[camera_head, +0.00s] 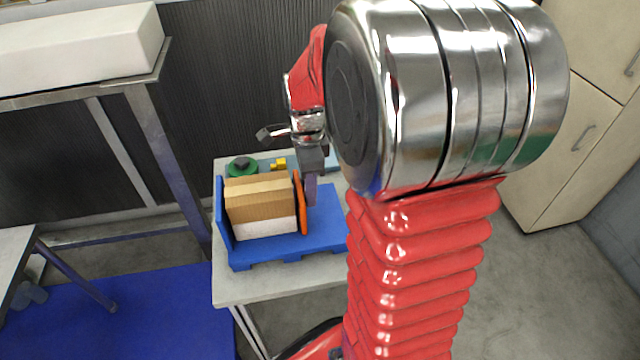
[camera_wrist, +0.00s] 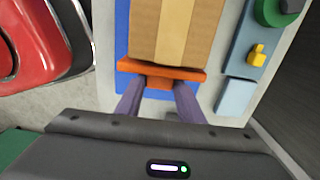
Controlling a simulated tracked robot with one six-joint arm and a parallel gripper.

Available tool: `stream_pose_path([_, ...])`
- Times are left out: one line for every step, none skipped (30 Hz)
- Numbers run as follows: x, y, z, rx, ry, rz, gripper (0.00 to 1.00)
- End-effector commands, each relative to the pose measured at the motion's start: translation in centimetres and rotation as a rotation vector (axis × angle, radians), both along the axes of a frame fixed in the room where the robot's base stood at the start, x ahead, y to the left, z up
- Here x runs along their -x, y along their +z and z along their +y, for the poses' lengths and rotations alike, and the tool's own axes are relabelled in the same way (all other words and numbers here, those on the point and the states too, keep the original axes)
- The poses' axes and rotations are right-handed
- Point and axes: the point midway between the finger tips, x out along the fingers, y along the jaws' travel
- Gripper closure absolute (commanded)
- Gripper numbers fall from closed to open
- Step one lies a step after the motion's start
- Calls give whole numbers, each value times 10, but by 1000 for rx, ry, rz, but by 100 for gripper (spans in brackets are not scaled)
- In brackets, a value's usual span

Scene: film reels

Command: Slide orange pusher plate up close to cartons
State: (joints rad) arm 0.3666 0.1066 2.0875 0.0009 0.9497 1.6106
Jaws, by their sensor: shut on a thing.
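The orange pusher plate (camera_head: 303,215) stands upright on the blue rack (camera_head: 327,232), at the right side of the cartons. The cartons (camera_head: 260,208), tan and brown with a white one in front, stand in a row on the rack. My gripper (camera_head: 311,190) is at the plate's right side. In the wrist view my gripper (camera_wrist: 159,90) has its two fingers on either side of the orange tab of the plate (camera_wrist: 160,73), shut on it. The plate lies right along the edge of the nearest carton (camera_wrist: 175,32); I cannot tell whether they touch.
The rack's blue end wall (camera_head: 222,215) is left of the cartons. A green reel (camera_head: 241,168), a yellow piece (camera_head: 279,164) and a light blue strip (camera_wrist: 236,95) lie behind the rack. The pale table (camera_head: 275,291) has a bare front strip.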

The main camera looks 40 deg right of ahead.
Motion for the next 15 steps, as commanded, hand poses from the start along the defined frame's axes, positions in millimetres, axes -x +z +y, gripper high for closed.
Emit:
stream_pose_path([-4, 1, 4, 3, 4, -6, 100])
stream_pose_path([-5, 1, 6, 3, 3, -6, 100])
stream_pose_path([-6, 1, 9, 3, 2, -7, 100])
stream_pose_path([-7, 1, 11, 3, 1, -7, 100])
stream_pose_path([-8, 1, 12, 3, 0, -7, 100])
stream_pose_path([-8, 1, 14, 3, 0, -7, 100])
stream_pose_path([-9, 1, 14, 3, -1, -7, 100])
stream_pose_path([-9, 1, 14, 3, -1, -7, 100])
stream_pose_path([-9, 1, 14, 3, -2, -7, 100])
stream_pose_path([-9, 1, 14, 3, -3, -7, 100])
stream_pose_path([-9, 1, 14, 3, -3, -7, 100])
stream_pose_path([-8, 1, 14, 3, -3, -7, 100])
stream_pose_path([-8, 1, 14, 3, -4, -7, 100])
stream_pose_path([-8, 1, 14, 3, -4, -7, 100])
stream_pose_path([-8, 1, 14, 3, -4, -6, 100])
